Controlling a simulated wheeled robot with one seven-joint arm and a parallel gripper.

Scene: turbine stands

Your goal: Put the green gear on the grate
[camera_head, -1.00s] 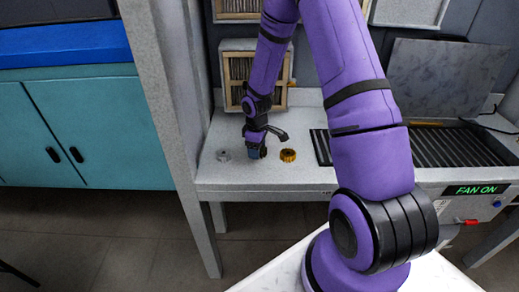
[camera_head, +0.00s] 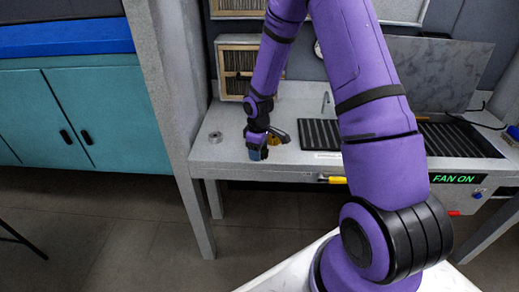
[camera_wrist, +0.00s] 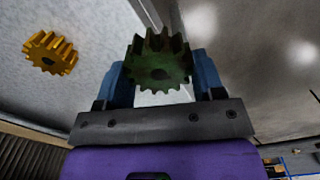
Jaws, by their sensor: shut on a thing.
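The green gear (camera_wrist: 158,62) is dark green and toothed, with a hole in its middle. In the wrist view it sits between the two blue fingers of my gripper (camera_wrist: 160,78), which is shut on it. In the head view my gripper (camera_head: 257,153) is at the front edge of the workbench, left of the grate; the gear cannot be made out there. The grate (camera_head: 455,140) is a dark ribbed panel set in the bench top at the right. My arm hides its middle part.
A gold gear (camera_head: 274,138) stands on the bench (camera_head: 225,158) just behind my gripper; it also shows in the wrist view (camera_wrist: 50,52). A grey gear (camera_head: 215,137) is to the left. A wooden-framed filter box (camera_head: 237,68) stands behind. A raised grey panel (camera_head: 435,72) is behind the grate.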

